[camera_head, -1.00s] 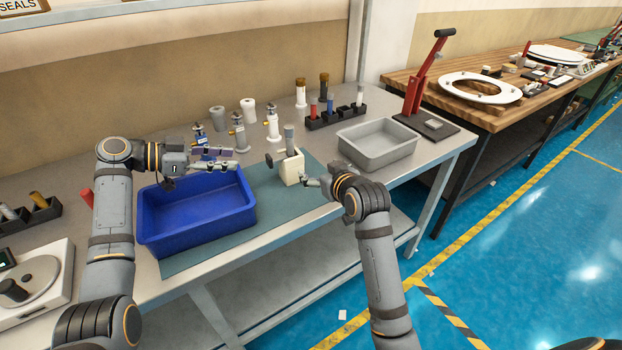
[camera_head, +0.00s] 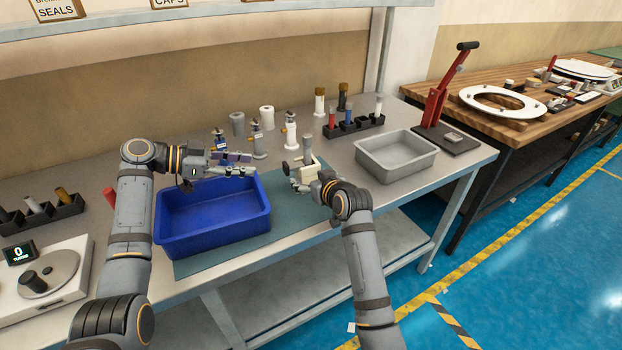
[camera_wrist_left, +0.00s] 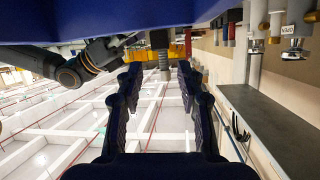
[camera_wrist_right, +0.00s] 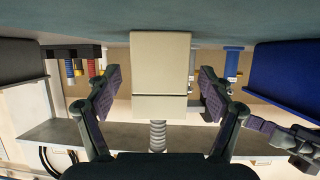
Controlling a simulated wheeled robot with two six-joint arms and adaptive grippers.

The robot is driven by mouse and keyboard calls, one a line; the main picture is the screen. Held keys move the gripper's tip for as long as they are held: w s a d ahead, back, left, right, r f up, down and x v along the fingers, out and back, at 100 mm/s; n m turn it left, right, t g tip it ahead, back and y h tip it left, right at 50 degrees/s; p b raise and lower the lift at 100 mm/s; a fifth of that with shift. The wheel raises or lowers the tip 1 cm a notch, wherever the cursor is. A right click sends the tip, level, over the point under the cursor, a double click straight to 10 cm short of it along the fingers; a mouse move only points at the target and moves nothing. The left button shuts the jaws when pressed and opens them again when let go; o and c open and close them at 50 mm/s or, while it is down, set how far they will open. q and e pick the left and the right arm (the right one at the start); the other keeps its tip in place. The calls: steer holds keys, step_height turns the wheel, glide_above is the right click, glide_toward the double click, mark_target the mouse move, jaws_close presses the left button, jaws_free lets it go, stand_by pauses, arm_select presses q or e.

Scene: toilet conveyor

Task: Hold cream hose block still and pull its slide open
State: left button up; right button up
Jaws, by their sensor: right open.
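The cream hose block (camera_head: 312,163) stands upright on the teal mat, with a grey ribbed hose on top and a dark knob on its left side. In the right wrist view the cream block (camera_wrist_right: 160,70) sits between the spread fingers, with gaps on both sides. My right gripper (camera_head: 308,184) is open at the block's near side, hiding its lower part. My left gripper (camera_head: 254,164) is above the back edge of the blue bin, left of the block. Its fingers are apart and empty in the left wrist view (camera_wrist_left: 158,85).
The blue bin (camera_head: 212,241) stands left of the block on the teal mat (camera_head: 285,225). White and grey fittings (camera_head: 291,134) stand behind. A grey tray (camera_head: 398,170) and a black rack (camera_head: 355,127) are to the right. Some mat is bare in front of the block.

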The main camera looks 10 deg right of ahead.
steer(key=shift+w, duration=0.25)
steer(key=shift+f, duration=0.1)
steer(key=c, duration=1.4)
